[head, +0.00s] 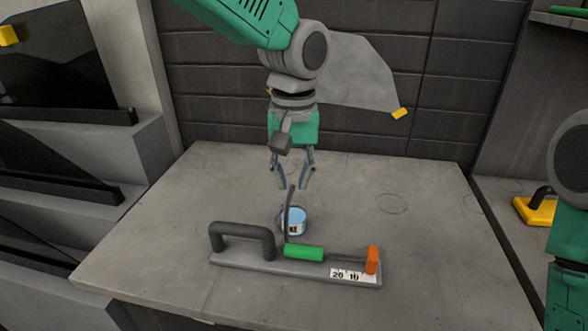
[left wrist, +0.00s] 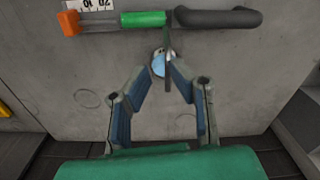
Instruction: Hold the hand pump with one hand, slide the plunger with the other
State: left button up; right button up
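The hand pump (head: 300,265) lies on the grey table, with a dark looped handle (head: 243,236) at its left, a green grip (head: 304,252) in the middle and an orange block (head: 372,260) on a thin rod at its right. A thin dark curved piece rises by the green grip. A round blue-and-white part (head: 294,220) shows just behind. My left gripper (head: 292,185) points down, open and empty, above and behind the pump. In the left wrist view the pump's green grip (left wrist: 143,19) lies beyond the open fingers (left wrist: 161,70). My right gripper's fingers are out of view.
The grey table (head: 150,230) is mostly clear around the pump. A yellow tool (head: 537,208) with a dark handle is on the right-hand surface. A grey sheet (head: 355,75) with a yellow tab (head: 402,113) is behind my left arm. Dark panels (head: 60,70) stand at left.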

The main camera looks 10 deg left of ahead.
aim_at(288, 220)
pick_arm(q)
jog(key=f, duration=0.3)
jog(key=a+f, duration=0.1)
jog(key=f, duration=0.2)
jog(key=a+f, duration=0.1)
jog(key=f, duration=0.2)
jog(key=shift+f, duration=0.1)
jog(key=shift+d+f, duration=0.2)
jog(key=shift+f, duration=0.1)
jog(key=shift+d+f, duration=0.2)
jog(key=shift+d, duration=0.3)
jog(key=shift+a, duration=0.2)
jog(key=c, duration=0.3)
jog(key=shift+a, duration=0.35)
grip_shut()
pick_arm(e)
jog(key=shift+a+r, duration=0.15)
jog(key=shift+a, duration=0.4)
pick_arm(q)
jog(key=shift+d, duration=0.2)
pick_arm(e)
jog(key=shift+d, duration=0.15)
pick_arm(q)
jog(key=shift+d, duration=0.15)
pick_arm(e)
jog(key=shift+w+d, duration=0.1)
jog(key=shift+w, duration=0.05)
